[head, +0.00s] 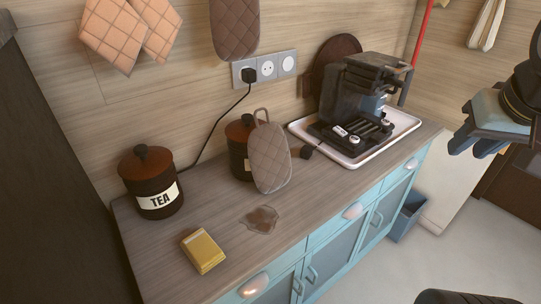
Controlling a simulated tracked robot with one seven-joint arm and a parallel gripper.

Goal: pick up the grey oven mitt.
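The grey oven mitt (268,158) is a quilted, taupe-grey pad with a loop at its top. It stands nearly upright on the wooden countertop (180,235), in front of a dark canister (238,150) that it partly hides. I cannot tell whether it touches the canister. My gripper (472,146) is at the right edge, well to the right of the mitt and apart from it. It is partly cut off by the frame, and its finger opening is not clear.
A TEA canister (156,190), a yellow box (203,251) and a brownish flat patch (262,219) are on the counter. A coffee machine (362,95) stands on a white tray (406,121) to the mitt's right. Other quilted mitts (234,27) hang on the wall above.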

